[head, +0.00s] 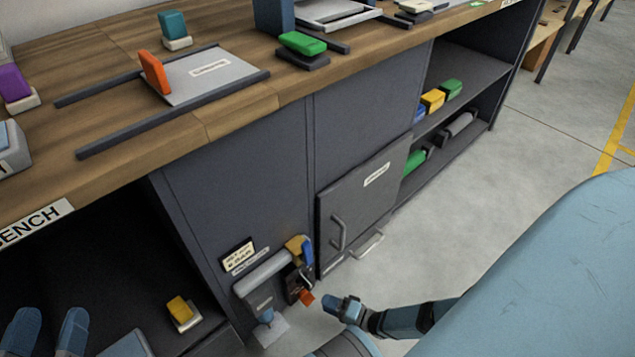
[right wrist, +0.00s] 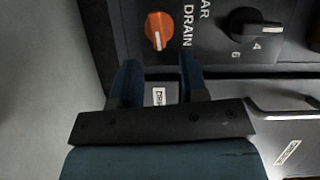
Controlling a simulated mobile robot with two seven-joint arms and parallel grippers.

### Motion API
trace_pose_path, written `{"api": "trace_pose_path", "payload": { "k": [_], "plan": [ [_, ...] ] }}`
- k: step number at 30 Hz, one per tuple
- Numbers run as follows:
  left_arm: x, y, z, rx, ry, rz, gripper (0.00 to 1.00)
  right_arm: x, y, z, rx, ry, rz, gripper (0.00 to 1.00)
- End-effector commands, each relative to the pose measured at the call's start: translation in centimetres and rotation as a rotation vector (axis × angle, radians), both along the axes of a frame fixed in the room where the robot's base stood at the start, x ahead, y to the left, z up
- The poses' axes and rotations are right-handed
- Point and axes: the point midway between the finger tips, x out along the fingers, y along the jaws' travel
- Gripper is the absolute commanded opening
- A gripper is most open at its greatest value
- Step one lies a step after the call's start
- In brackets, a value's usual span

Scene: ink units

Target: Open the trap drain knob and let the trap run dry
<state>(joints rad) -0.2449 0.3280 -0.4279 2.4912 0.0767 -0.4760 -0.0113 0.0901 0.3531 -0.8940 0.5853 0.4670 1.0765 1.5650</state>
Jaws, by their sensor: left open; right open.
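The orange drain knob (right wrist: 158,28) sits on a dark panel in the right wrist view, beside the word DRAIN. Its white mark points down in that picture. A small orange part (head: 304,299) shows low on the cabinet in the head view, by a grey pipe unit (head: 262,300) that looks like the trap. My right gripper (right wrist: 158,78) is open and empty; the knob lies just beyond its fingertips, apart from them. It also shows in the head view (head: 334,304), right of the orange part. My left gripper (head: 46,326) is open at the lower left, away from the unit.
A black knob (right wrist: 253,27) with 4 and 6 marked is beside the drain knob. A blue lever (head: 307,250) stands above the orange part. A closed cabinet door (head: 360,205) with a handle is to the right. Floor (head: 500,180) beyond is clear.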

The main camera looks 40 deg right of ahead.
Motion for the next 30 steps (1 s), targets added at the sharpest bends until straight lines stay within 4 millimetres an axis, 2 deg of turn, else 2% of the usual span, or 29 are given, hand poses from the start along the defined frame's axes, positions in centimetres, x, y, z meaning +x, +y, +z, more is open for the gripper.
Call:
{"api": "trace_pose_path", "payload": {
  "k": [1, 6, 12, 24, 28, 30],
  "plan": [
    [-0.2, -0.1, 0.1, -0.009, 0.02, -0.002, 0.49, -1.3, -0.6, 0.3, 0.0, 0.003, -0.001, 0.4],
    [-0.7, -0.3, -0.6, -0.032, 0.073, -0.003, 0.49, -4.6, -2.4, 0.4, 0.0, 0.003, -0.001, 0.4],
    [-0.9, -0.5, -0.7, -0.06, 0.105, -0.002, 0.49, -7.2, -3.6, 0.4, 0.002, 0.001, -0.001, 0.4],
    [-0.9, -0.5, -0.8, -0.059, 0.111, -0.003, 0.49, -8.0, -4.0, 0.4, 0.001, -0.001, -0.001, 0.4],
    [-0.8, -0.5, -0.7, -0.058, 0.11, -0.004, 0.49, -7.8, -4.0, 0.6, -0.018, -0.009, -0.009, 0.66],
    [-0.8, -0.5, -0.5, -0.06, 0.111, -0.004, 0.49, -7.4, -3.8, 0.8, -0.068, -0.028, -0.031, 0.66]
  ]
}}
